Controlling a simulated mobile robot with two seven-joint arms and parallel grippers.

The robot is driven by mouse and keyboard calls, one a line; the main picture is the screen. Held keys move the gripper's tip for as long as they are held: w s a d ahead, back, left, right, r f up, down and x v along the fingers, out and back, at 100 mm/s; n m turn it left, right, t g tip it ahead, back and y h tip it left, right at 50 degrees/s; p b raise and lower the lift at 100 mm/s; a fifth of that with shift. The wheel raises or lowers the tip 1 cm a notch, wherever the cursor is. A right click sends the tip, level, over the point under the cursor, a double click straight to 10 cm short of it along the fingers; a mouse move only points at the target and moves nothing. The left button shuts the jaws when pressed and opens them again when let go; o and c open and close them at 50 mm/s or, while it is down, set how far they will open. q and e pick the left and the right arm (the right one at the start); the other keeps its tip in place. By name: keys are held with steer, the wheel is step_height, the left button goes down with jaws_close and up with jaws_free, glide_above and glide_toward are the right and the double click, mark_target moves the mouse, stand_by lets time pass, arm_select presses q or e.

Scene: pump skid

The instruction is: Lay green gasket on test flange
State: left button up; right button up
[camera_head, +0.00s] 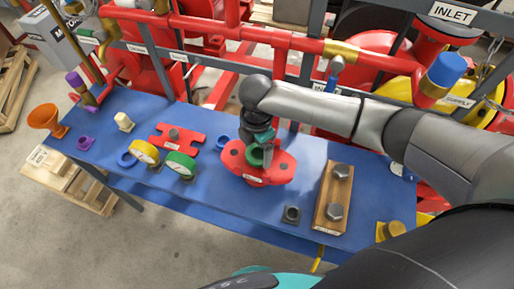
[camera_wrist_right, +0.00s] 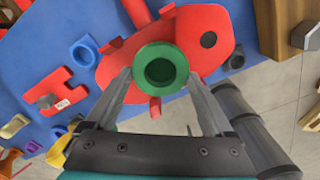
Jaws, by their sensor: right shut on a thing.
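The green gasket (camera_head: 254,157) is a ring with a raised rim. It sits between the fingertips of my right gripper (camera_head: 261,152), which is shut on it. In the right wrist view the gasket (camera_wrist_right: 142,66) shows between the two fingers (camera_wrist_right: 160,80), over the red test flange (camera_wrist_right: 112,70). The flange (camera_head: 282,172) is an oval red plate with dark holes on the blue bench. The gasket covers part of the flange; I cannot tell whether it touches it. My left gripper is not in view.
A wooden block (camera_head: 323,208) with two bolts stands to the right. Red pipes (camera_head: 225,31) run behind.

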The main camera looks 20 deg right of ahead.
steer(key=shift+f+b, duration=0.45)
steer(key=shift+f, duration=0.45)
steer(key=o, duration=1.1)
steer(key=shift+r, duration=0.1)
step_height(320, 180, up, 15)
steer(key=shift+r+p, duration=0.1)
steer(key=shift+p, duration=0.45)
